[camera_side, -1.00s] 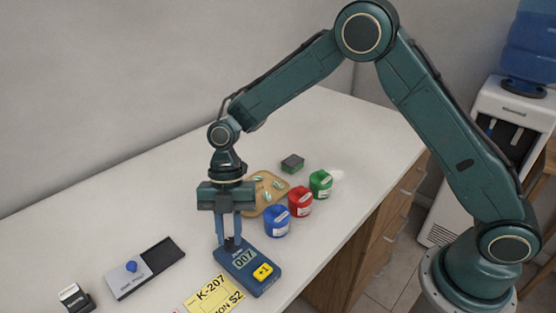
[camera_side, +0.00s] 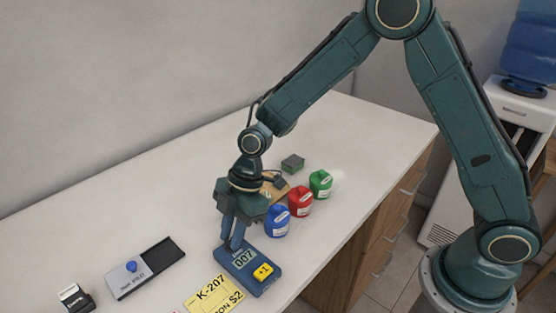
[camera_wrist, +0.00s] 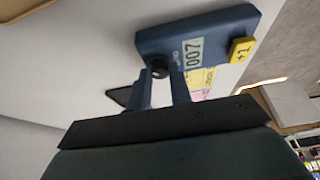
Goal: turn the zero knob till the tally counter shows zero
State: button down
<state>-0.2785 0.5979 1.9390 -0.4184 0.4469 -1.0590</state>
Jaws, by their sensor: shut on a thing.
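The tally counter (camera_side: 246,273) is a dark blue box on the white counter; its display (camera_side: 244,257) reads 007. A yellow +1 button (camera_side: 263,271) sits on its front end. In the wrist view the counter (camera_wrist: 215,25) shows at the top, again with 007. The zero knob (camera_wrist: 159,66) is a small dark knob at the counter's end. My gripper (camera_wrist: 160,80) is shut on the knob, one finger on each side. In the side view my gripper (camera_side: 232,244) is tilted and its fingers hide most of the knob.
Blue (camera_side: 277,222), red (camera_side: 300,201) and green (camera_side: 320,184) containers stand right of the counter, near a tan tray (camera_side: 298,187) partly behind my wrist. A yellow K-207 card (camera_side: 214,295) lies in front. A grey slide tray (camera_side: 130,277) and a stamp (camera_side: 75,297) lie left.

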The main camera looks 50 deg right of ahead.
jog(key=m, duration=0.2)
jog(key=m+t, duration=0.1)
jog(key=shift+s+m+t, duration=0.2)
jog(key=shift+m+t, duration=0.1)
jog(key=shift+m, duration=0.1)
jog(key=shift+s+a+m+t+h, duration=0.1)
jog(key=shift+m+t+h, duration=0.45)
jog(key=shift+m, duration=1.35)
jog(key=c, duration=1.3)
grip_release()
jog(key=shift+r, duration=0.1)
jog(key=shift+v, duration=6.85)
